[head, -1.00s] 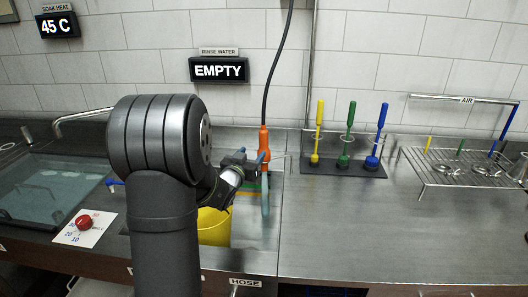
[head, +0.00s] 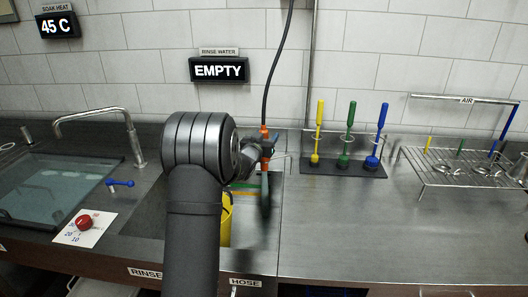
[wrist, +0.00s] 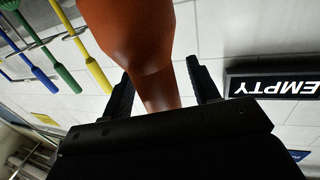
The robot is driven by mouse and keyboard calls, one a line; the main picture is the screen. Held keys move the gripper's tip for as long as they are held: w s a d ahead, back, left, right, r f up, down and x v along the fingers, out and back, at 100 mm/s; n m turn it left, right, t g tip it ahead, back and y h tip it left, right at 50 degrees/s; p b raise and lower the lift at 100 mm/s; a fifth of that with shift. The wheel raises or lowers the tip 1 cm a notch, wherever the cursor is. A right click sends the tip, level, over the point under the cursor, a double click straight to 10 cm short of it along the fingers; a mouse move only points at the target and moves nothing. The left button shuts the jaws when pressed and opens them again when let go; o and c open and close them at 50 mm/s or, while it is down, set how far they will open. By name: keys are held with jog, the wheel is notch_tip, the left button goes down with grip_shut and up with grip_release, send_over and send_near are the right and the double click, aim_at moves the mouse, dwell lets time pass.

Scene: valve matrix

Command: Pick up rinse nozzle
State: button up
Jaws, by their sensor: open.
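The rinse nozzle is orange and hangs upright on a black hose above the sink's right edge in the head view (head: 264,131). My gripper (head: 262,151) is at the nozzle there and hides part of it. In the wrist view the nozzle (wrist: 140,45) is large and close, and its lower part stands between the two fingers of my gripper (wrist: 155,88). The fingers are spread, one on each side of it.
A yellow container (head: 222,215) stands in the sink, partly behind my arm. A rack (head: 342,167) holds yellow, green and blue brushes to the right. A wire drying rack (head: 465,172) stands farther right. The counter (head: 350,225) in front is clear.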

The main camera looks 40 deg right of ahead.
jog(key=shift+d, duration=0.1)
jog(key=shift+c, duration=0.4)
jog(key=c, duration=1)
jog(key=shift+o, duration=0.2)
jog(key=shift+r, duration=0.15)
